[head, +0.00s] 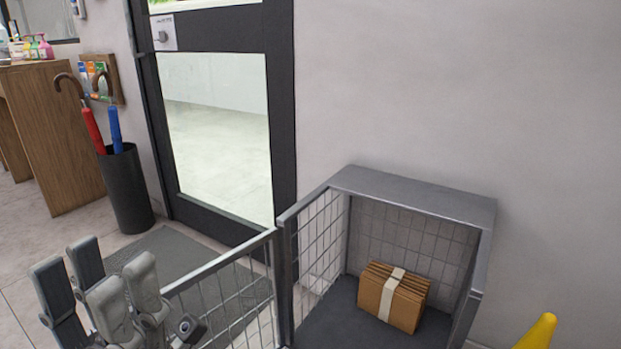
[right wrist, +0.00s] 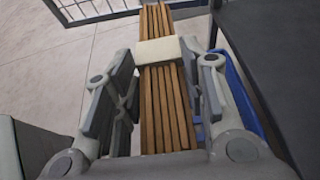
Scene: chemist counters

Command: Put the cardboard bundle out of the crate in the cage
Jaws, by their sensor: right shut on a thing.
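The wire cage (head: 415,192) stands open against the wall in the head view, with its mesh door swung out to the left. One tan cardboard bundle (head: 408,304) with a white band stands inside it on the dark floor. My right gripper (right wrist: 158,75) is shut on another banded cardboard bundle (right wrist: 165,125), seen edge-on in the right wrist view. Part of the blue crate (right wrist: 243,95) shows beside and behind the right finger. The right gripper is outside the head view. My left gripper (head: 93,268) is open and empty at the lower left, near the door.
Wire mesh (right wrist: 95,8) and tiled floor show at the top left of the right wrist view. A dark panel (right wrist: 275,60) is close on its right. In the head view, a yellow object (head: 537,333) stands right of the cage. An umbrella stand (head: 126,190) is at left.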

